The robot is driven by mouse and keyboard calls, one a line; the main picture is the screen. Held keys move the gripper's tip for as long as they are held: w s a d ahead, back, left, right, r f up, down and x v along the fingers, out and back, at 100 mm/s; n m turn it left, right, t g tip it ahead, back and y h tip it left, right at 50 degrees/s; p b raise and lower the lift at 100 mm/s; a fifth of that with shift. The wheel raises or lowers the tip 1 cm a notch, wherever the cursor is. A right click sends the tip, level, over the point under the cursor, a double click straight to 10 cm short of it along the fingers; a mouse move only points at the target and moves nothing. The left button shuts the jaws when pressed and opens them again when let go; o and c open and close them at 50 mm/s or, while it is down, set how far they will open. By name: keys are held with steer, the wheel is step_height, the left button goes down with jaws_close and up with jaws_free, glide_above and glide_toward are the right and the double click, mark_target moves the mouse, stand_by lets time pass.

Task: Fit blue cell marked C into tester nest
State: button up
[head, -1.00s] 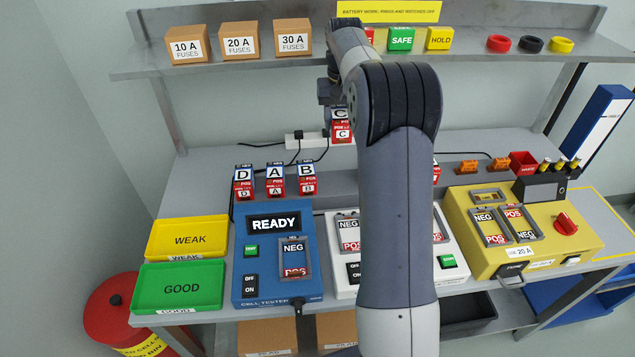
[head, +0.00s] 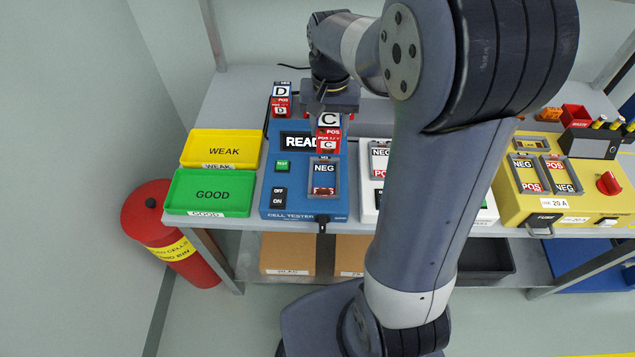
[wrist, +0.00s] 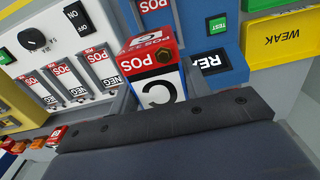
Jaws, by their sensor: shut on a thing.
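My gripper (head: 329,106) is shut on the cell marked C (head: 329,129), which has a white C label and a red POS end. In the head view the cell hangs POS end down, in front of the right part of the READY display of the blue cell tester (head: 265,206). The tester nest (head: 323,176) is an empty framed slot, NEG at its top and POS at its bottom, just below the cell in the picture. The cell looks apart from the nest. In the wrist view the cell (wrist: 157,90) shows its red POS end with a brass contact; the jaws cover its other end.
A cell marked D (head: 281,103) stands behind the tester. Yellow WEAK (head: 188,150) and green GOOD (head: 181,205) trays lie to its left. A white device (head: 369,206) stands close on its right, partly behind my arm. A yellow device (head: 520,205) is further right.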

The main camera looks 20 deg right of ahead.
mark_target(325, 141)
steer(key=s, duration=0.1)
steer(key=a+f, duration=0.1)
steer(key=s, duration=0.1)
steer(key=shift+s+a+f, duration=0.25)
steer(key=shift+s+f, duration=0.05)
steer(key=shift+f, duration=0.05)
step_height(325, 141, down, 5)
steer(key=shift+f, duration=0.15)
step_height(325, 141, down, 4)
steer(key=shift+f, duration=0.1)
